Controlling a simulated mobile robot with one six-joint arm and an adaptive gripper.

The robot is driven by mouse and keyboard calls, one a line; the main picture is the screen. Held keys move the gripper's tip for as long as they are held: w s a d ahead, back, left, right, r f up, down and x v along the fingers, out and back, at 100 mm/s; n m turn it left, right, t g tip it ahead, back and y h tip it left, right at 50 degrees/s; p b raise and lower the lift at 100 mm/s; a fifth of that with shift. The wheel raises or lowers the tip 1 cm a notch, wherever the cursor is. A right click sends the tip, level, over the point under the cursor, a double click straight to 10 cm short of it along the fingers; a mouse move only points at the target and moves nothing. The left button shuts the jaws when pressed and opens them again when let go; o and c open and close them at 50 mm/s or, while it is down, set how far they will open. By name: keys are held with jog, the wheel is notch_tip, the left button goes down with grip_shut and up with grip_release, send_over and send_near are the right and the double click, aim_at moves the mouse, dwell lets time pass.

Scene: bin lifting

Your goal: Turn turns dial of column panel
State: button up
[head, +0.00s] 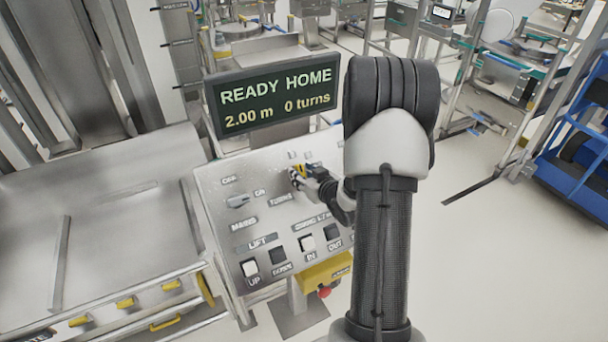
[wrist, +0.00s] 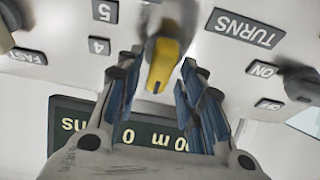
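The turns dial is a grey knob with a yellow pointer (wrist: 162,62), beside the TURNS label in the wrist view. In the head view its yellow part (head: 302,168) is mostly hidden by my gripper (head: 299,178). In the wrist view my gripper (wrist: 162,68) has its blue-padded fingers apart, one on each side of the pointer. A small gap seems to show on both sides; contact is not clear. The number labels 4 and 5 lie left of the dial. The column panel (head: 215,185) is a tilted grey plate. Its display (head: 275,95) reads READY HOME, 2.00 m, 0 turns.
A mains knob (head: 238,200) sits left of the dial, with an ON label near it. The lift buttons (head: 250,268) and IN/OUT buttons (head: 307,243) are lower on the panel. A red stop button (head: 323,292) is below. A metal machine (head: 110,210) stands left.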

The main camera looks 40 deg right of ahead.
grip_shut()
jog(key=shift+m, duration=0.3)
jog(key=m+h+b, duration=0.1)
jog(key=m, duration=0.3)
jog(key=shift+h, duration=0.3)
jog(key=shift+d+m+g+h+b, duration=0.1)
jog(key=shift+m+g+h+b, duration=0.35)
jog(key=shift+m, duration=1.75)
jog(key=shift+g, duration=0.25)
jog(key=shift+o, duration=1.1)
grip_release()
